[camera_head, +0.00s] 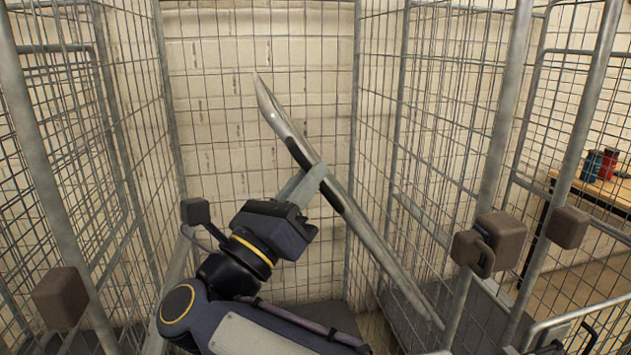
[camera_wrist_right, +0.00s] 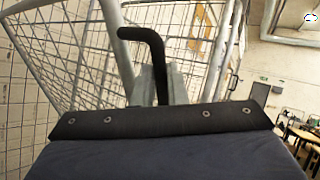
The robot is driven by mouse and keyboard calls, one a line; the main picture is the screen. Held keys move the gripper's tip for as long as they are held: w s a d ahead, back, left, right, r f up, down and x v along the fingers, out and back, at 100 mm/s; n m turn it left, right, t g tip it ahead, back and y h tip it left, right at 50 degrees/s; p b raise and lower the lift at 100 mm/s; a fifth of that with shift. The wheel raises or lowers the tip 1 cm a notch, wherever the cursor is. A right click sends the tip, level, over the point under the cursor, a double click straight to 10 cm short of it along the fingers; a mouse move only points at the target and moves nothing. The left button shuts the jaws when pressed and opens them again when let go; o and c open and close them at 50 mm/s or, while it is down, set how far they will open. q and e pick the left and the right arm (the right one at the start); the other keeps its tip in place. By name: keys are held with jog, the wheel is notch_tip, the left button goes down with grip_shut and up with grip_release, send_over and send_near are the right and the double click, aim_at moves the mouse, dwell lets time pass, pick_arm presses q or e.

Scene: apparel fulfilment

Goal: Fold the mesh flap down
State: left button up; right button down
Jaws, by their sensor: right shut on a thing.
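The mesh flap (camera_head: 385,255) shows in the head view as a grey metal tube, seen nearly edge-on. It slants from a pointed upper end left of centre down to the lower right, inside the wire cage. My right gripper (camera_head: 316,180) is shut on this tube near its middle, where dark sections show on either side of the fingers. In the right wrist view, my right gripper (camera_wrist_right: 165,85) is partly hidden behind my dark wrist housing; a black bent bar stands at the fingers. The flap's mesh is hard to tell from the cage wire behind. My left gripper is not in view.
Wire mesh cage walls stand at left (camera_head: 130,140), back (camera_head: 260,40) and right (camera_head: 440,120). Brown corner blocks (camera_head: 60,297) and (camera_head: 497,240) sit on the front posts. A wooden table (camera_head: 605,190) with red and dark cans (camera_head: 600,163) stands beyond, at right.

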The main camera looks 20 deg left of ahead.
jog(key=shift+d+r, duration=0.1)
jog(key=c, duration=1.5)
grip_release()
jog(key=shift+o, duration=0.2)
